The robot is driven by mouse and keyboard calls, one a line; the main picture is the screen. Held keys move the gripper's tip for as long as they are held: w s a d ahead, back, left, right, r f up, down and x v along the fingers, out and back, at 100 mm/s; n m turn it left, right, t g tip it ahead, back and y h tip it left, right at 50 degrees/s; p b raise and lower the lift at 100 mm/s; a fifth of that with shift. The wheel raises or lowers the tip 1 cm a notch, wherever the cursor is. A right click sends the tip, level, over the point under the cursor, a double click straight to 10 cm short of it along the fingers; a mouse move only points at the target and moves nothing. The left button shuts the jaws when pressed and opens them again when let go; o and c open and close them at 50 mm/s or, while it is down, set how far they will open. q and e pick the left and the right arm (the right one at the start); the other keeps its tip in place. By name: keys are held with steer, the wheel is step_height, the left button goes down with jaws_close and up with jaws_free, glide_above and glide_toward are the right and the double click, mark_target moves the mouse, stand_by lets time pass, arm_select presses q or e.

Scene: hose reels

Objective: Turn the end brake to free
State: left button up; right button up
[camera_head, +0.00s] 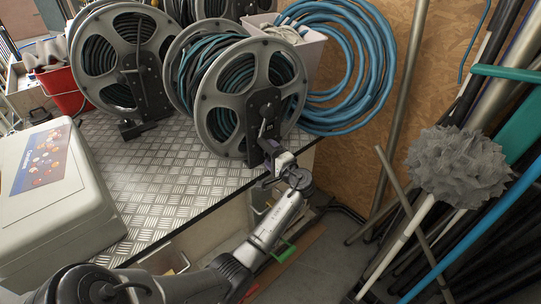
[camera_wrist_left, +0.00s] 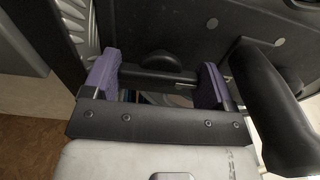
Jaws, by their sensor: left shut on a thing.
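The nearest hose reel (camera_head: 208,112), grey with dark and teal hose, stands at the bench's right end. Its black end plate (camera_head: 264,108) faces my left gripper (camera_head: 273,160). In the left wrist view, the purple-padded fingers of my left gripper (camera_wrist_left: 158,80) stand either side of a short dark bar (camera_wrist_left: 155,76), which seems to be the end brake's lever. The gripper is shut on this bar. In the head view the gripper hides the lower end of the plate, and the brake's setting cannot be read. My right gripper is out of view.
A second reel (camera_head: 88,62) with a black bracket stands to the left. A grey case (camera_head: 48,205) lies on the front left of the metal bench (camera_head: 165,180). A blue hose coil (camera_head: 372,75) hangs at the back. Poles and a grey mop head (camera_head: 458,165) crowd the right.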

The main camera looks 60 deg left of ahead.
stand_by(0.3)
arm_select(q)
steer(key=o, duration=0.8)
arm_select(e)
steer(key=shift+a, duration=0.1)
arm_select(q)
steer(key=shift+o, duration=0.2)
steer(key=shift+d+r, duration=0.1)
steer(key=shift+d, duration=0.05)
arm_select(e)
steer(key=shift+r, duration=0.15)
